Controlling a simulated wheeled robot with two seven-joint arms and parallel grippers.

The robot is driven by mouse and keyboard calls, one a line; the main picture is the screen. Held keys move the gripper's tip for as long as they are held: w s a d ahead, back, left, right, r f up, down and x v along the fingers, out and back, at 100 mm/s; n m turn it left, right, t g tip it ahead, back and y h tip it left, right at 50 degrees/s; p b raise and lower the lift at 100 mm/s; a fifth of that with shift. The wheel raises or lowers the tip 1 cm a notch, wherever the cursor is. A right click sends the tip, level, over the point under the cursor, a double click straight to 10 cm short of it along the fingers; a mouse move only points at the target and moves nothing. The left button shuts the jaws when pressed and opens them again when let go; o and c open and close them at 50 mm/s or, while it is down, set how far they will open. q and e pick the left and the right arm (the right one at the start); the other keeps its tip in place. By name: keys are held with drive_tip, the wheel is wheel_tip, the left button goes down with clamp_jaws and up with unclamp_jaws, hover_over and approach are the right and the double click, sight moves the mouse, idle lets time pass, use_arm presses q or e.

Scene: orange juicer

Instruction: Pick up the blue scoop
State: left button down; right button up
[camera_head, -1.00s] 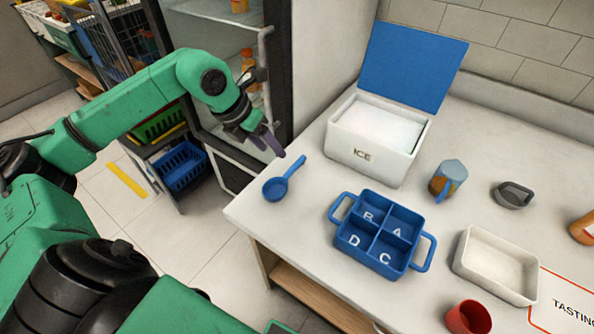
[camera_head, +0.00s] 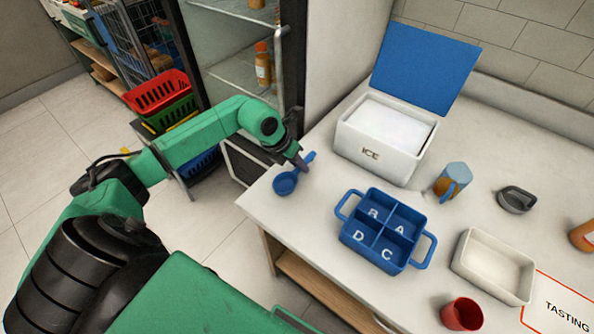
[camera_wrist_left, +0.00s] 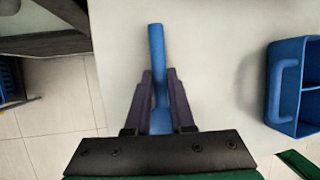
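The blue scoop (camera_head: 286,183) lies on the white counter near its left corner, its handle pointing up and right toward the ice box. My left gripper (camera_head: 303,165) is down at the handle and hides part of it. In the left wrist view, the scoop's handle (camera_wrist_left: 156,45) runs between the two dark fingers of my left gripper (camera_wrist_left: 159,75). The fingers stand on either side of it with narrow gaps, so the gripper looks open around the handle. The bowl is mostly hidden behind the gripper there. My right gripper is not in view.
A white ice box (camera_head: 378,152) with a raised blue lid stands behind the scoop. A blue four-compartment caddy (camera_head: 349,236) is to the right, with a jug (camera_head: 452,181), white tray (camera_head: 459,268) and red cup (camera_head: 462,315) beyond. The open fridge (camera_head: 292,75) is close on the left.

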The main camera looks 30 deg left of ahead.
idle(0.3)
use_arm(q)
wheel_tip(320, 180, up, 20)
drive_tip(key=b, duration=0.1)
idle(0.7)
